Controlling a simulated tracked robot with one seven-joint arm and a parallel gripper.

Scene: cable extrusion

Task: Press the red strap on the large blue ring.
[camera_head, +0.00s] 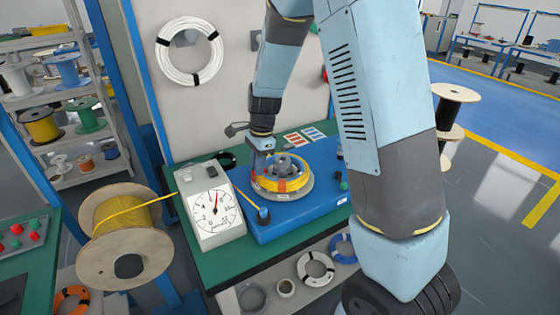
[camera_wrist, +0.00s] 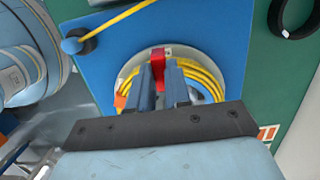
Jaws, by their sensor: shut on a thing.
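My gripper (camera_wrist: 160,85) has its two grey-blue fingers close together, shut on a red strap (camera_wrist: 158,56). The strap stands at the upper rim of a ring of yellow cable (camera_wrist: 205,76). The cable lies wound on a round pale grey plate on a blue machine base. The ring looks yellow, not blue. In the head view my gripper (camera_head: 262,158) is at the left side of the ring (camera_head: 295,184). The fingers hide part of the ring, and I cannot tell how firmly the strap lies on it. An orange piece (camera_wrist: 120,101) sits at the ring's left.
A white dial gauge (camera_head: 211,208) stands left of the ring. Yellow cable runs from a large spool (camera_head: 98,265) past a blue-headed lever (camera_head: 263,214). A blue coil (camera_head: 343,248) lies on the shelf below. A black ring (camera_wrist: 291,14) lies on the green table.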

